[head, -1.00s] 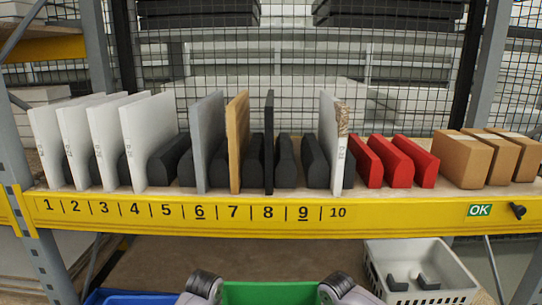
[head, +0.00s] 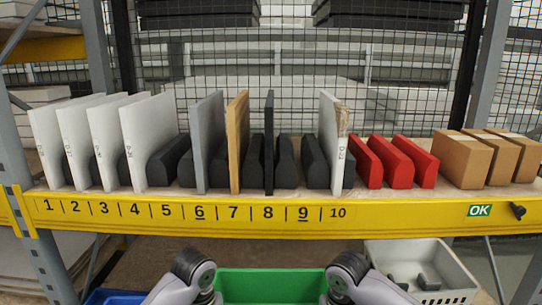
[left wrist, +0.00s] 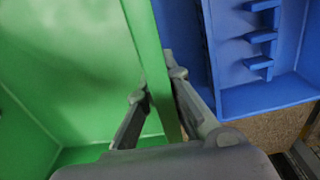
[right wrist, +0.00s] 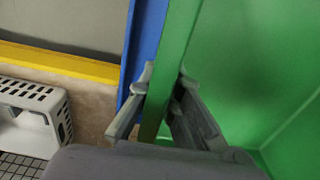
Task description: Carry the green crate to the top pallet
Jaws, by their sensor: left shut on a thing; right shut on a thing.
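The green crate (head: 270,284) is at the bottom middle of the head view, in front of the yellow shelf edge, with its lower part cut off by the frame. My left gripper (left wrist: 156,86) is shut on one of its walls, one finger on each side of the rim. My right gripper (right wrist: 163,82) is shut on the opposite wall in the same way. In the head view, my two wrists flank the crate and the fingers are mostly hidden. The crate's interior looks empty where it shows. I cannot make out a pallet for certain.
A shelf with a yellow beam (head: 290,216) holds upright panels, red blocks (head: 398,162) and cardboard boxes (head: 463,160). A blue container (left wrist: 270,100) is beside the crate. A white basket (head: 425,270) stands to the right, with grey parts inside.

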